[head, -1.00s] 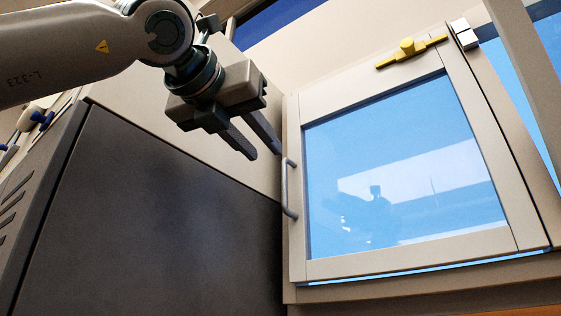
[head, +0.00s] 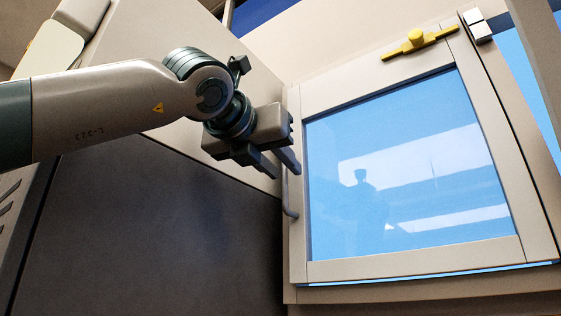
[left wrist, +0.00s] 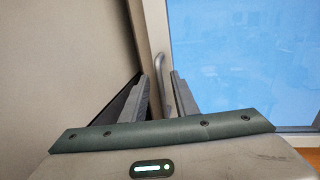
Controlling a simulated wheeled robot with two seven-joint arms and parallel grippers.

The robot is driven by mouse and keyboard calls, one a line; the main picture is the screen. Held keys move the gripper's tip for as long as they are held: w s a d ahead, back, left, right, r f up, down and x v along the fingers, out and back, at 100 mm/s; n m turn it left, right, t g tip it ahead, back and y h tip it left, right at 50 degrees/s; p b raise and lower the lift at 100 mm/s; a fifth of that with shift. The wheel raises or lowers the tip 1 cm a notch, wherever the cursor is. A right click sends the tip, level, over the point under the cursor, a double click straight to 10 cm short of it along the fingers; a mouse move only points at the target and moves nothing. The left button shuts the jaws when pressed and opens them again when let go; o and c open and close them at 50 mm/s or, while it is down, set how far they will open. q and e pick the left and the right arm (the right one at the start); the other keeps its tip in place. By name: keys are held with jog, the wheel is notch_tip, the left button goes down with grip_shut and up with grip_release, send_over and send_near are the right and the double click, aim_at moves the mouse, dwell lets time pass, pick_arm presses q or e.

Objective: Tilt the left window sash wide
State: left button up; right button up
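The left window sash (head: 296,240) has a beige frame around a blue pane. It stands slightly off the window frame, with a thin bright gap along its bottom edge. A grey bar handle (head: 291,212) sits upright on its left stile; its upper part is hidden by my gripper. My left gripper (head: 286,172) is open at the handle. In the left wrist view, the handle (left wrist: 160,72) shows between the two spread fingers (left wrist: 160,98), nearer the right one; contact cannot be told. My right gripper is not in view.
A yellow latch (head: 418,43) is on the sash's top rail. A white block (head: 477,26) is at the upper right corner. A dark grey cabinet-like body (head: 160,230) fills the lower left, close beside the sash's handle side.

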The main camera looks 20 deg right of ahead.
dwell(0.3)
pick_arm(q)
grip_shut()
dwell(1.3)
